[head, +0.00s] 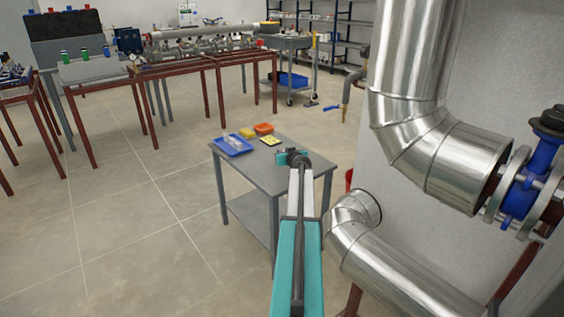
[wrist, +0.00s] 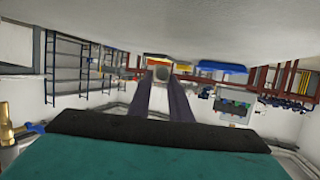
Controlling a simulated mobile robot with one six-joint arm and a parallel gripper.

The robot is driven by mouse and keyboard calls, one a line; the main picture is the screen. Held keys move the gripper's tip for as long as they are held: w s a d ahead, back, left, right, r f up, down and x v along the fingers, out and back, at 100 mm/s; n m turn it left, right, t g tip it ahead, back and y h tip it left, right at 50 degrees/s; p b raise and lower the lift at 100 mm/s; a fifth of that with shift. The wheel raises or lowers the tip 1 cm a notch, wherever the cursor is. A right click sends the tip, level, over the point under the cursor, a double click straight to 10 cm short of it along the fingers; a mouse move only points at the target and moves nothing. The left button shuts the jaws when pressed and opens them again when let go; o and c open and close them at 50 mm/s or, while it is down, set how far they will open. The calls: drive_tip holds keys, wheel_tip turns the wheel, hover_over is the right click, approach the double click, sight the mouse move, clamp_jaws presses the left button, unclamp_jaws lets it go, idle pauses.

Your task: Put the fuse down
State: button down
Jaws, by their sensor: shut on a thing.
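My gripper (head: 283,157) is over the right part of a small grey table (head: 258,178) in the head view. The table top (wrist: 200,40) fills the upper part of the wrist view, close to the fingers. I cannot tell whether the fuse touches it.
On the table are a blue tray (head: 232,147) at the left, a yellow thing (head: 247,133) and an orange bin (head: 264,128) at the back, and a yellow pad (head: 270,141). The front left of the top is clear. Large metal pipes (head: 400,275) stand close at the right.

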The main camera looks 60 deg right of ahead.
drive_tip(key=shift+f+b, duration=0.4)
drive_tip(key=shift+f, duration=1.35)
drive_tip(key=shift+f, duration=0.1)
drive_tip(key=c, duration=1.6)
unclamp_jaws()
drive_tip(key=shift+r, duration=0.2)
drive_tip(key=shift+v, duration=5.95)
drive_tip(key=shift+s+f, duration=0.1)
drive_tip(key=shift+f, duration=0.05)
